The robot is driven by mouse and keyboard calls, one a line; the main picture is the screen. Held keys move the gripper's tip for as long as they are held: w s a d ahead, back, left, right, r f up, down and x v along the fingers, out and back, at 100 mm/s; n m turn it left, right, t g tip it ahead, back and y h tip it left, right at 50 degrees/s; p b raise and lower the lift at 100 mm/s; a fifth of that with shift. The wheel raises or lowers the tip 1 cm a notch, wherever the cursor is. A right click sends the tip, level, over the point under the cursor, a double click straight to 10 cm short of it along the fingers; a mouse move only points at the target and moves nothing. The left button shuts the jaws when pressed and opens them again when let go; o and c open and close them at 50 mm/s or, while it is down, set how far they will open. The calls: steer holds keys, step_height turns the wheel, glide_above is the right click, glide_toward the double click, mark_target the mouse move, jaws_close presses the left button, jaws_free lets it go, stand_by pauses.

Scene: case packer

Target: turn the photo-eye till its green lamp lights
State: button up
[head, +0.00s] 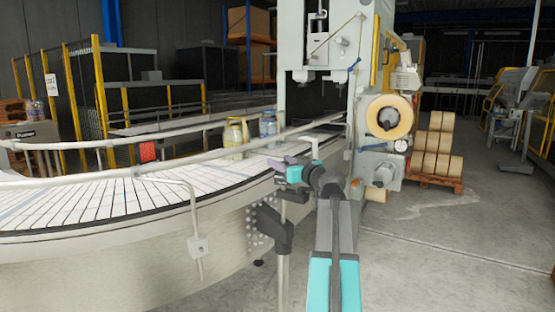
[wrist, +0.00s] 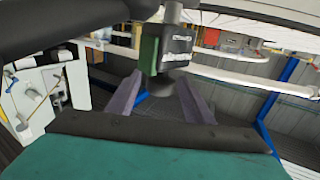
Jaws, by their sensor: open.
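The photo-eye (wrist: 172,50) is a small block with a black face, pale markings and a dark green side, hanging from a grey post in the wrist view. No lit green lamp can be made out on it. My gripper (wrist: 158,92) is open, with its two purple-grey fingers apart at either side of the lower part of the photo-eye. I cannot tell whether they touch it. In the head view my gripper (head: 284,162) is at the conveyor's outer edge, and the photo-eye cannot be told apart there.
The curved slat conveyor (head: 120,200) runs along the left with a guide rail (head: 180,160) above it. A yellow jug (head: 233,138) and a blue container (head: 268,126) stand on it. The packer machine (head: 330,50) and a tape roll (head: 389,117) rise behind. Open floor (head: 450,245) lies right.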

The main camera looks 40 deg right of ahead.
steer(key=shift+w+d, duration=0.15)
steer(key=shift+w, duration=0.55)
steer(key=shift+w+d, duration=0.1)
steer(key=shift+w, duration=0.55)
steer(key=c, duration=1)
